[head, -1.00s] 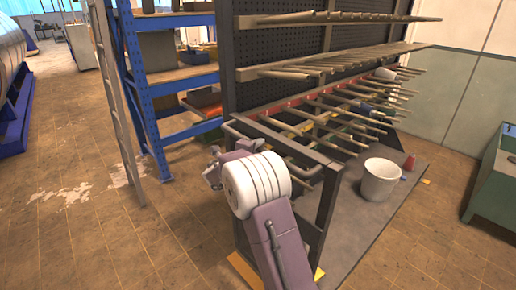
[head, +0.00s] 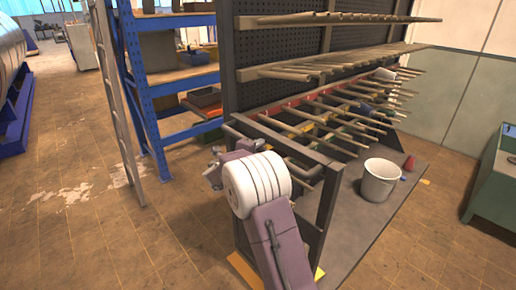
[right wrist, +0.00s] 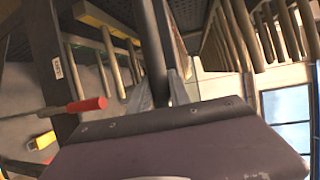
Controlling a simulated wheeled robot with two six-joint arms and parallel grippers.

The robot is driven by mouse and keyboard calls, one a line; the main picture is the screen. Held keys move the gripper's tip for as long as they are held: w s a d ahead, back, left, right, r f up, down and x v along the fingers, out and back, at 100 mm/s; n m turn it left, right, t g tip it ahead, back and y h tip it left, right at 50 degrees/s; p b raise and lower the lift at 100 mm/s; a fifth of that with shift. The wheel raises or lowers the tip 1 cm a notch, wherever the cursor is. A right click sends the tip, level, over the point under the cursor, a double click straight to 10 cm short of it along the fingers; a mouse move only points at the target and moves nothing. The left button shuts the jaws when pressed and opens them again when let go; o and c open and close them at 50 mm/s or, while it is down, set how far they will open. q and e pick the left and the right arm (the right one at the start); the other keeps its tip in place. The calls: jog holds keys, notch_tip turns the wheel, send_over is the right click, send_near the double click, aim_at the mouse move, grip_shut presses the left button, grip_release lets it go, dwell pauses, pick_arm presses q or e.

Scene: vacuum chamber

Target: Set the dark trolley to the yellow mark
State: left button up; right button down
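The dark trolley (head: 328,215) is a tall dark frame with a pegboard back, rows of rods and a low grey base. It stands in the middle and right of the head view. Yellow marking (head: 320,274) shows on the floor at its near foot, partly hidden by my right arm. My right gripper (right wrist: 158,92) is at the trolley's near end, at its handle bar. In the right wrist view its two grey fingers lie close on either side of the dark bar (right wrist: 152,45) and appear shut on it. My left gripper is out of view.
A white bucket (head: 381,181) and a red cup (head: 409,163) stand on the trolley's base. Blue shelving (head: 150,120) and a leaning ladder (head: 121,110) are close on the left. A green cabinet (head: 490,185) is at the right. The floor at front left is clear.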

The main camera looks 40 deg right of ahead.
jog(key=shift+d+r, duration=0.35)
jog(key=shift+d, duration=0.05)
jog(key=shift+d+f, duration=0.15)
jog(key=shift+d, duration=0.25)
jog(key=c, duration=1.4)
grip_release()
jog(key=shift+d, duration=0.2)
jog(key=shift+o, duration=1)
jog(key=shift+d+f, duration=0.15)
jog(key=shift+f, duration=0.05)
jog(key=v, duration=0.9)
jog(key=shift+b, duration=0.4)
jog(key=shift+w, duration=0.15)
jog(key=shift+r, duration=0.1)
